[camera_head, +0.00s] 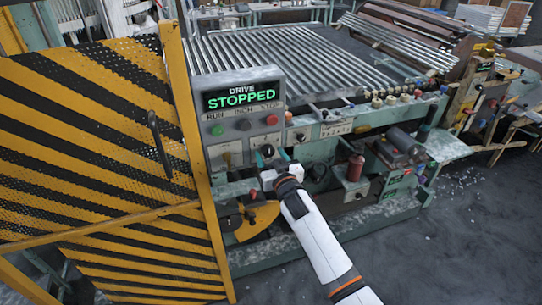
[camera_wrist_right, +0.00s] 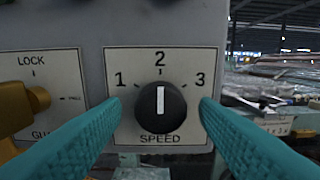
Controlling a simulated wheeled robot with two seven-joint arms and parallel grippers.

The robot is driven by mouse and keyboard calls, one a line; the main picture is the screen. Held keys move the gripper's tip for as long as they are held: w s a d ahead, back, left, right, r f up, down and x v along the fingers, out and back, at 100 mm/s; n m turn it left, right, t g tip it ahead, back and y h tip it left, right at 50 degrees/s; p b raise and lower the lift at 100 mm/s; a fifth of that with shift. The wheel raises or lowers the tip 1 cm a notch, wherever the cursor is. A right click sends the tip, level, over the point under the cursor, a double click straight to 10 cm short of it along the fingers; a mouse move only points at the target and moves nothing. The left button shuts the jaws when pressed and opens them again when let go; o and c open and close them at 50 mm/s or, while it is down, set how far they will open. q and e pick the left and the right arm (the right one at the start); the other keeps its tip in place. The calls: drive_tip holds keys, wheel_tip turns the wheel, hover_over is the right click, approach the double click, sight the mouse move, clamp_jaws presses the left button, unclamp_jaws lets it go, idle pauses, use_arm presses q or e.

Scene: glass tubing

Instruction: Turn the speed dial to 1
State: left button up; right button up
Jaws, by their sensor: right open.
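The speed dial (camera_wrist_right: 160,107) is a round black knob with a white pointer line on a cream plate (camera_wrist_right: 130,62) marked 1, 2, 3 and SPEED. The pointer stands straight up at 2. My right gripper (camera_wrist_right: 160,101) is open, with one teal finger on each side of the dial. Gaps show between the fingertips and the knob in the wrist view. In the head view my right gripper (camera_head: 276,172) is at the front of the machine's control panel, just below the dial area. My left gripper is not in view.
A lock plate (camera_wrist_right: 38,75) with a brass-coloured part (camera_wrist_right: 22,106) sits left of the dial, close to a finger. Above the panel, a display (camera_head: 240,97) reads DRIVE STOPPED over several buttons. A striped yellow-black guard (camera_head: 100,150) stands at the left.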

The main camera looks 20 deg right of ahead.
drive_tip(key=shift+c, duration=0.3)
drive_tip(key=c, duration=0.9)
drive_tip(key=shift+n, duration=0.3)
drive_tip(key=n, duration=1.1)
drive_tip(key=shift+d, duration=0.1)
drive_tip(key=shift+n, duration=0.3)
drive_tip(key=o, duration=1)
drive_tip(key=shift+c, duration=0.2)
